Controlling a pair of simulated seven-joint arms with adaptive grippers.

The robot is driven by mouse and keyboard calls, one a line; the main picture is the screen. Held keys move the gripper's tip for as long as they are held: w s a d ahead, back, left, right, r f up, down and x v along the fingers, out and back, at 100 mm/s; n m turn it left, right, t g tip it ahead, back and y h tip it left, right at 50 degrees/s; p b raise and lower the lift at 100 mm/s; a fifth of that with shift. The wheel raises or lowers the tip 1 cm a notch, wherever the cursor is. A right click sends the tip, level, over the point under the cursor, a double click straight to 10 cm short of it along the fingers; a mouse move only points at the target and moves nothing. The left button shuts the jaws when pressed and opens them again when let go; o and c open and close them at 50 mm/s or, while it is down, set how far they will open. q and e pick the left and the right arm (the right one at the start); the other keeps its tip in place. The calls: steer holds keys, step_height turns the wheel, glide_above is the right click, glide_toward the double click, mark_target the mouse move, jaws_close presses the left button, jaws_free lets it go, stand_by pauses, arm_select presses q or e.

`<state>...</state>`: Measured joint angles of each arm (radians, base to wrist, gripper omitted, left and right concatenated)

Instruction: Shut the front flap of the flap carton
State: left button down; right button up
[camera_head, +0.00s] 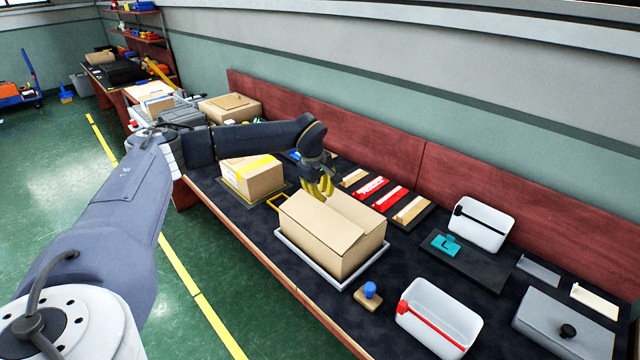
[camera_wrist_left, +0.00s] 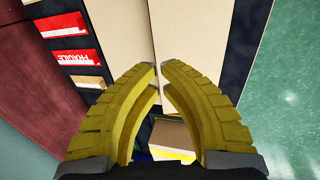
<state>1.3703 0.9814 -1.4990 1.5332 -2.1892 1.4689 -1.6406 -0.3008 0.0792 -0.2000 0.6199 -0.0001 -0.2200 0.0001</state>
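The flap carton (camera_head: 315,238) is an open-coloured brown box on a pale tray in the middle of the bench. Its two long top flaps lie roughly level and meet along a seam, which also shows in the left wrist view between the two flap panels (camera_wrist_left: 191,35). I cannot tell if both lie fully flat. My left gripper (camera_head: 322,196) points down at the carton's far left end, its yellow fingers partly hidden behind the carton's top edge. In the left wrist view its fingertips (camera_wrist_left: 158,70) are together, with nothing seen between them. My right gripper is not in view.
A taped carton (camera_head: 252,180) stands left of the flap carton. A stamp with a blue knob (camera_head: 369,292) sits close to its right. White bins (camera_head: 440,312) and a grey box (camera_head: 562,328) stand further right. Red and tan labelled strips (camera_head: 388,198) lie behind.

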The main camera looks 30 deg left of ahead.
mark_target(326, 207)
arm_select(q)
steer(key=shift+x, duration=2.6)
steer(key=shift+f, duration=0.1)
